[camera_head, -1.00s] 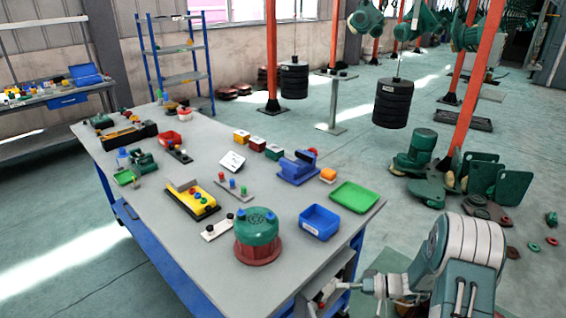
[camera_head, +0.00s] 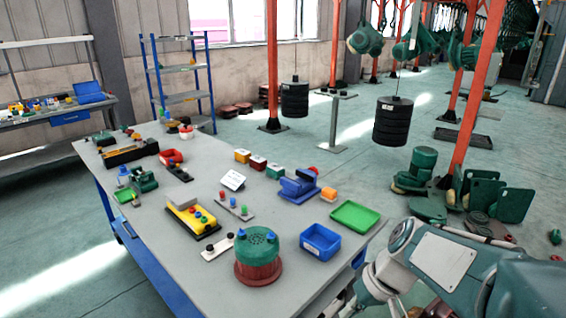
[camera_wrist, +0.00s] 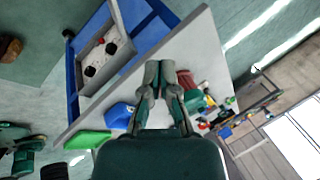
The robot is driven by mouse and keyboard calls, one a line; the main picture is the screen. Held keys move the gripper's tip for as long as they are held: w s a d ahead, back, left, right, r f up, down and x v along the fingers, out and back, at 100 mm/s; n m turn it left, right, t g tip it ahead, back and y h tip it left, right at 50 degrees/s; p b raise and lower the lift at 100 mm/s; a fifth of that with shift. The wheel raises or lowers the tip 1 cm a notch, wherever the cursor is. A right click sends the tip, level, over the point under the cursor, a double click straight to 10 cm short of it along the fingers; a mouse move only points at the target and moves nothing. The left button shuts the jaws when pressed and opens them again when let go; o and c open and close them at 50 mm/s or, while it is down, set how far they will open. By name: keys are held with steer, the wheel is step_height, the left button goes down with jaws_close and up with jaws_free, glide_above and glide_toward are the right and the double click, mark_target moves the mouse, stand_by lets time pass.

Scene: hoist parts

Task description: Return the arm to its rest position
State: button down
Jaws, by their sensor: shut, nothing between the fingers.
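My gripper (camera_wrist: 160,68) shows in the middle of the wrist view, its two fingers together and empty. It is above or beside the near corner of the workbench, whose grey top (camera_head: 300,275) fills much of the head view. My arm (camera_head: 440,258) reaches in from the lower right of the head view, next to the bench's right edge. In that view I cannot make out the fingers clearly.
Near my arm on the bench stand a blue bin (camera_head: 320,242), a green tray (camera_head: 355,215) and a green-and-red round housing (camera_head: 257,257). Black hanging weights (camera_head: 393,122) and green hoist parts (camera_head: 488,192) are beyond. Open floor (camera_head: 335,175) lies behind the bench.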

steer(key=s+d+r+m+t+h, duration=0.2)
steer(key=s+r+t+h, duration=0.3)
steer(key=s, duration=0.5)
steer(key=shift+d+r+m, duration=0.3)
steer(key=shift+d+r, duration=0.25)
steer(key=shift+r, duration=0.1)
stand_by(0.9)
